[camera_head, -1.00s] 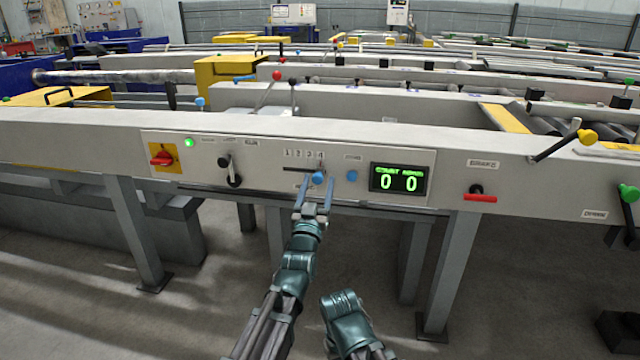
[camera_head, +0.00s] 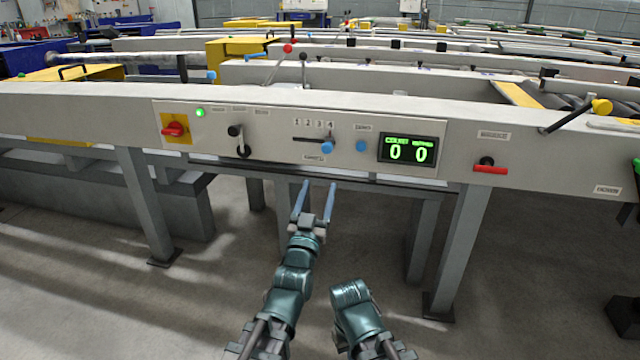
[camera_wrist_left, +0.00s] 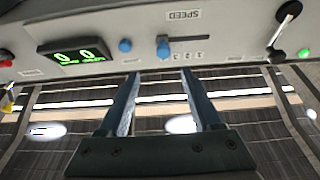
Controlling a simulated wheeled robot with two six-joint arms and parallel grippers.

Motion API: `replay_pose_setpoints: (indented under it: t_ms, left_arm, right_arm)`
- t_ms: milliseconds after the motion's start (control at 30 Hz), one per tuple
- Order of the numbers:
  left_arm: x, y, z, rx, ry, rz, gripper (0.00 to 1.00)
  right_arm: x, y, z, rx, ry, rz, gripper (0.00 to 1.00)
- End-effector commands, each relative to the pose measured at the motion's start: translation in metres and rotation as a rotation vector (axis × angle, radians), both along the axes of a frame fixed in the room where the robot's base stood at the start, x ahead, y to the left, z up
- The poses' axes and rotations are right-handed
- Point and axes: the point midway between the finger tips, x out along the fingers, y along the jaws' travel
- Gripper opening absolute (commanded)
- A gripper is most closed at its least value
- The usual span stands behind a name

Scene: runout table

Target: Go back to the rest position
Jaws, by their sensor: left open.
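My left gripper (camera_head: 315,202) is open and empty, in front of and below the control panel in the head view. Its two blue-grey fingers point toward the panel and touch nothing I can see. In the left wrist view its fingers (camera_wrist_left: 160,90) are spread apart below the panel edge. The blue slider knob (camera_head: 327,147) sits near the 4 end of its slot; it also shows in the left wrist view (camera_wrist_left: 163,50). My right arm shows at the bottom of the head view, but its fingers cannot be seen.
The panel has a red switch (camera_head: 174,129), a black lever (camera_head: 239,140), a blue button (camera_head: 361,146) and a display (camera_head: 408,150) reading 0 0. A red-handled lever (camera_head: 490,168) is to the right. Table legs (camera_head: 147,205) stand below; the floor in front is clear.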

Motion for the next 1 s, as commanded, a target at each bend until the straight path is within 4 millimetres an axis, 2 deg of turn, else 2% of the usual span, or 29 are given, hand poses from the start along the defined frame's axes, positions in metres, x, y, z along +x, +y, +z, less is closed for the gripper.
replay_pose_setpoints:
  t_ms: [67, 167, 267, 367, 500, 567, 700, 833, 1000]
  left_arm:
    - [0.002, -0.004, -0.002, 0.013, 0.044, -0.009, 0.66]
    - [0.007, -0.014, -0.017, 0.055, 0.18, -0.031, 0.66]
    - [0.006, -0.025, -0.045, 0.119, 0.386, -0.06, 0.66]
    - [-0.006, -0.032, -0.077, 0.187, 0.608, -0.083, 0.66]
    - [-0.039, -0.032, -0.118, 0.286, 0.919, -0.096, 0.66]
    - [-0.058, -0.029, -0.132, 0.328, 1.051, -0.097, 0.66]
    - [-0.11, -0.015, -0.154, 0.42, 1.344, -0.083, 0.66]
    - [-0.154, 0.0, -0.16, 0.487, 1.557, -0.061, 0.66]
    - [-0.204, 0.017, -0.154, 0.554, 1.779, -0.027, 0.66]
  right_arm:
    - [0.0, 0.0, 0.007, 0.0, 0.0, 0.0, 0.0]
    - [0.0, 0.0, 0.022, 0.0, 0.001, 0.001, 0.0]
    - [0.0, 0.0, 0.042, -0.001, 0.001, 0.003, 0.0]
    - [0.0, 0.0, 0.06, -0.002, 0.002, 0.005, 0.0]
    - [-0.001, 0.0, 0.084, -0.002, 0.003, 0.007, 0.0]
    - [-0.001, -0.001, 0.095, -0.002, 0.003, 0.008, 0.0]
    - [-0.001, -0.001, 0.116, -0.003, 0.004, 0.01, 0.0]
    - [-0.001, -0.001, 0.131, -0.003, 0.005, 0.011, 0.0]
    - [-0.001, -0.001, 0.147, -0.003, 0.005, 0.013, 0.0]
